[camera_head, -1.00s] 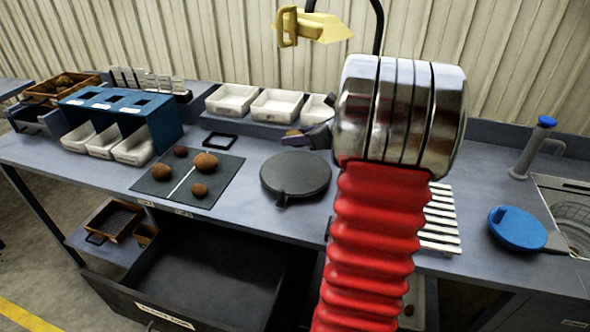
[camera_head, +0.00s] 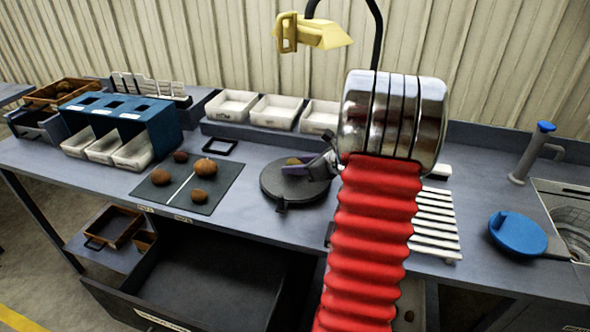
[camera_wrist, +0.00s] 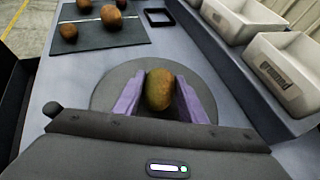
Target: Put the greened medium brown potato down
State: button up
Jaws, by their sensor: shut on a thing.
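The greened medium brown potato (camera_wrist: 160,89) is olive-brown and sits between the two purple fingers of my gripper (camera_wrist: 161,98) in the wrist view. In the head view the potato (camera_head: 294,161) shows only in part behind my gripper (camera_head: 308,169). My gripper is shut on it, over the dark round plate (camera_head: 284,200) on the bench. The plate also shows around the fingers in the wrist view (camera_wrist: 104,97). I cannot tell whether the potato touches the plate.
A dark mat (camera_head: 222,184) with several brown potatoes lies left of the plate. White bins (camera_head: 274,118) stand behind it, one labelled "ground" in the wrist view. A small black frame (camera_head: 220,146) lies near the mat. A white slatted rack (camera_head: 434,225) is to the right.

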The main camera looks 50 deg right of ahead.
jog(key=shift+f, duration=0.6)
jog(key=shift+f, duration=0.1)
jog(key=o, duration=1.1)
jog(key=v, duration=1.2)
jog(key=shift+w, duration=0.1)
